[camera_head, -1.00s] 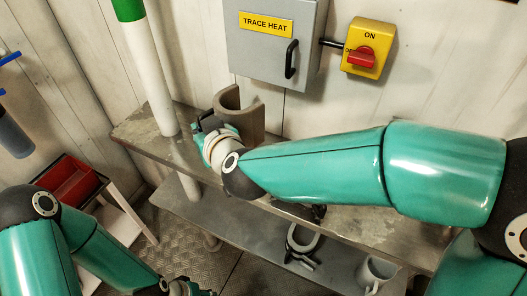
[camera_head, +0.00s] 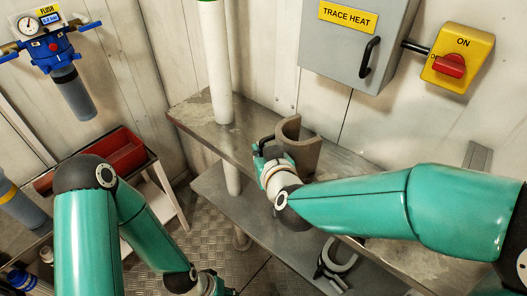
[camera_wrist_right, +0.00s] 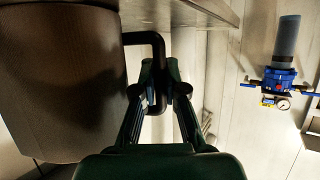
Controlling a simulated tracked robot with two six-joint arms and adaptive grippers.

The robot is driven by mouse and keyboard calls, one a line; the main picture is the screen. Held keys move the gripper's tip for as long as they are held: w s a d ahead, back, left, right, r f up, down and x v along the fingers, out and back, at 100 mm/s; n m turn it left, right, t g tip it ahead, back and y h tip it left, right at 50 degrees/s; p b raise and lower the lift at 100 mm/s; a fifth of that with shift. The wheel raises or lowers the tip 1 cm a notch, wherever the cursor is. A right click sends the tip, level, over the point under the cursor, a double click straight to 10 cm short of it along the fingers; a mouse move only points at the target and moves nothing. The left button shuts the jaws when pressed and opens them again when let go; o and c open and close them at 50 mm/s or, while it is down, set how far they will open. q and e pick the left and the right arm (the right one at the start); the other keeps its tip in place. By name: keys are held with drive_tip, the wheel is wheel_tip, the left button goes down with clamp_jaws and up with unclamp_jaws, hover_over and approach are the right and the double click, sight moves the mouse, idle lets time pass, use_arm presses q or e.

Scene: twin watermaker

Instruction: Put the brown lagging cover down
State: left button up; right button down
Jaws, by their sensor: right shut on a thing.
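The brown lagging cover (camera_head: 303,150) is an upright half-round shell at the upper metal shelf (camera_head: 200,112), below the grey TRACE HEAT box. My right gripper (camera_head: 266,152) is at its left side. In the right wrist view, my right gripper (camera_wrist_right: 165,92) is shut on the cover's black bent handle (camera_wrist_right: 158,60). The cover (camera_wrist_right: 60,85) fills the left of that view, close to the shelf surface (camera_wrist_right: 180,12). I cannot tell if its base touches the shelf. My left gripper (camera_head: 212,284) is low in the head view, cut by the bottom edge; its fingers are unclear.
A white pole (camera_head: 214,60) stands left of the cover. The TRACE HEAT box (camera_head: 358,40) and a yellow switch (camera_head: 457,58) are on the wall. A grey clamp-like part (camera_head: 336,262) lies on the lower shelf. A red bin (camera_head: 120,153) and blue filter (camera_head: 60,50) are left.

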drive_tip(key=shift+r, duration=0.1)
drive_tip(key=c, duration=1.2)
unclamp_jaws()
drive_tip(key=shift+f, duration=0.2)
drive_tip(key=shift+r, duration=0.1)
drive_tip(key=shift+s+r, duration=0.1)
drive_tip(key=shift+r, duration=0.05)
drive_tip(key=p+v, duration=0.1)
drive_tip(key=v, duration=1.1)
